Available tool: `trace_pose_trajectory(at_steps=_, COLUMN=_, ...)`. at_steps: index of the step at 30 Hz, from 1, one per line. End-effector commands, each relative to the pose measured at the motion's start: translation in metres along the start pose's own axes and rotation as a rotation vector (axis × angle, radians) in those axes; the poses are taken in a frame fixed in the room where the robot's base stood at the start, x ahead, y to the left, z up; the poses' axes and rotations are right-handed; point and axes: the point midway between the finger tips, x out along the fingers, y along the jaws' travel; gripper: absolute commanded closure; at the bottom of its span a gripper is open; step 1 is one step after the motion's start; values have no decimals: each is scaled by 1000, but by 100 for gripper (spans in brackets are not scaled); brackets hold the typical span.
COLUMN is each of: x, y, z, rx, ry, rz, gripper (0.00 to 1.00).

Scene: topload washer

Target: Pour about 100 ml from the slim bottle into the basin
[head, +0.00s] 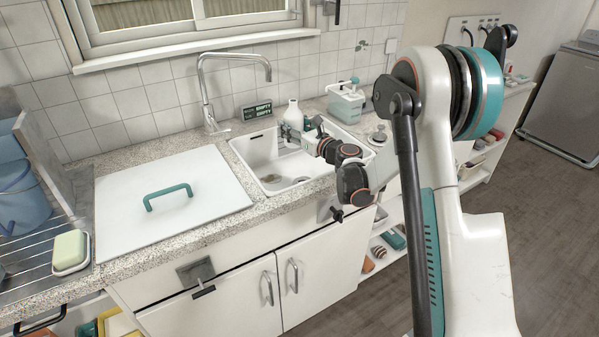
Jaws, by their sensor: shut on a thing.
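The slim bottle (293,111) is white and stands out upright, or nearly so, above the far part of the white basin (243,148). My gripper (291,132) reaches in from the right and is shut on the bottle's lower part. The jaws hide some of the bottle, and I cannot tell whether its bottom touches anything. No stream of liquid shows. A small brownish patch lies at the basin's bottom, around the drain area.
A white lid (120,205) with a teal handle covers the counter left of the basin. A tap (205,95) stands behind. A small dark display (256,110) with green lettering sits at the wall. A pale teal-trimmed container (346,104) stands right of the bottle.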

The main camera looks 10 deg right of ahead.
Motion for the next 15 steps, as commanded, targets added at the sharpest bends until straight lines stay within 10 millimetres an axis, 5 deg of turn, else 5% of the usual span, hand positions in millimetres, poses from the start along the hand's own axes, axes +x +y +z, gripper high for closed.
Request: trace_pose_trajectory(at_steps=15, x=0, y=0, z=18, rx=2, ry=0, rz=0, gripper=85)
